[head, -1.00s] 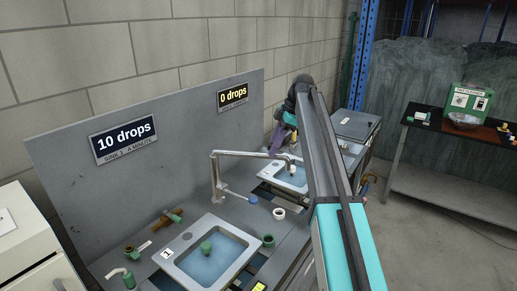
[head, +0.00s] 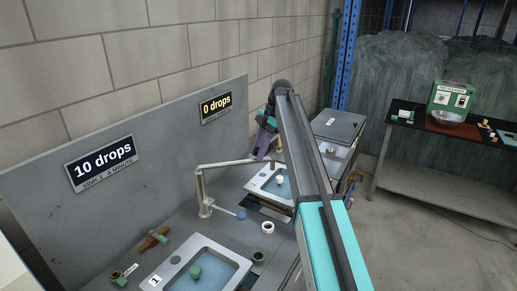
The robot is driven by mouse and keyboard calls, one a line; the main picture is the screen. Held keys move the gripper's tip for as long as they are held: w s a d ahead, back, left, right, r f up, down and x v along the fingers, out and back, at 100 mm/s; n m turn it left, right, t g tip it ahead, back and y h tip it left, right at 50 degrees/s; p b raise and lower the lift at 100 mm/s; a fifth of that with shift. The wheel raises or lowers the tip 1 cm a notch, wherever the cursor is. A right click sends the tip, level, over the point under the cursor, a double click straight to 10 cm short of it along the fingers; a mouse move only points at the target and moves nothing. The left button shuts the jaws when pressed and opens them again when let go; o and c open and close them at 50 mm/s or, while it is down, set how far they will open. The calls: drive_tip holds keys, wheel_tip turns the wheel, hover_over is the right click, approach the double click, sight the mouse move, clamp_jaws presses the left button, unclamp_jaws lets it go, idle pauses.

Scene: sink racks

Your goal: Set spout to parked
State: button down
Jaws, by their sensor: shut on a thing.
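The spout (head: 232,164) is a thin metal pipe on an upright post with a small base between two sinks. It reaches right toward sink 2 (head: 255,183); its far end is partly hidden by my arm. A lever with a blue knob (head: 241,216) sticks out from its base. My purple gripper (head: 260,156) points down at the pipe toward its far end and appears shut on it. The fingertips are small, so the exact contact is unclear.
Sink 1 (head: 230,258) is in front, with a green plug (head: 195,272) in it. A white ring (head: 267,228) and a green cup (head: 258,257) sit on the counter. A grey back panel (head: 160,135) stands behind. A side table (head: 420,140) is at right.

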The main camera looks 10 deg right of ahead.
drive_tip(key=shift+w+d, duration=0.15)
drive_tip(key=shift+d, duration=0.1)
drive_tip(key=c, duration=1.4)
unclamp_jaws()
drive_tip(key=shift+a, duration=0.1)
drive_tip(key=shift+c, duration=0.2)
drive_tip(key=shift+a, duration=0.15)
drive_tip(key=shift+r, duration=0.15)
